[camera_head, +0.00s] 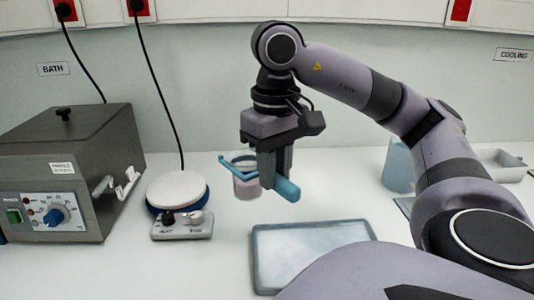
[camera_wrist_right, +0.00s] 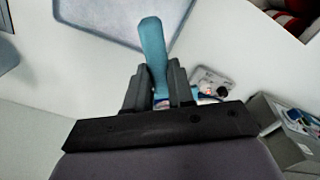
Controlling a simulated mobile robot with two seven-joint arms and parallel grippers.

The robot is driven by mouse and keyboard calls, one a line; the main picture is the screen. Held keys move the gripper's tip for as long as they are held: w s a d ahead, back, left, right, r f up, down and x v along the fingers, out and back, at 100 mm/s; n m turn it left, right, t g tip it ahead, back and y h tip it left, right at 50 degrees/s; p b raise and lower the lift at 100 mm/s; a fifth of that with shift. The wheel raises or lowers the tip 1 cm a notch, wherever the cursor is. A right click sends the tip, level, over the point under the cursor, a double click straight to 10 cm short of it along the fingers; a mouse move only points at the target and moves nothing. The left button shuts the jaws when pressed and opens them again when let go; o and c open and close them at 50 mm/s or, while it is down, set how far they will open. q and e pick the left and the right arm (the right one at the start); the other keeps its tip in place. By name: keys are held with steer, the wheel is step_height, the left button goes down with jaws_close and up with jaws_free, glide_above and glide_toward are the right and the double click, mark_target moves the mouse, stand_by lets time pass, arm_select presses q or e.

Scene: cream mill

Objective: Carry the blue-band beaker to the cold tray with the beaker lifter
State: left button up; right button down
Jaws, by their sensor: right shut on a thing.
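My right gripper (camera_head: 276,172) points down and is shut on the teal beaker lifter (camera_head: 286,189). The lifter's handle (camera_wrist_right: 152,45) sticks out between the fingers in the right wrist view. Its thin arms reach left to a clear beaker (camera_head: 247,186) with pinkish contents, partly hidden behind the gripper. The lifter's blue overlaps the beaker, so I cannot tell its band colour, or whether it is clear of the counter. A shallow tray with a pale, frosty surface (camera_head: 310,240) lies in front and to the right. It also shows in the right wrist view (camera_wrist_right: 110,12). My left gripper is out of view.
A hotplate (camera_head: 178,190) with a white top stands left of the beaker. A grey metal bath (camera_head: 75,165) stands at far left. A blue vessel (camera_head: 397,168) and a pale tray (camera_head: 500,163) stand behind my right arm. White counter is free around the front tray.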

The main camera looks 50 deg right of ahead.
steer(key=shift+s, duration=0.2)
steer(key=s+d+f+b, duration=0.2)
steer(key=s+b, duration=0.4)
steer(key=s, duration=0.9)
steer(key=shift+d, duration=0.3)
stand_by(1.3)
steer(key=shift+s+f, duration=0.1)
steer(key=shift+f, duration=0.05)
steer(key=shift+f+b, duration=2.1)
steer(key=shift+b, duration=0.5)
steer(key=shift+f, duration=0.15)
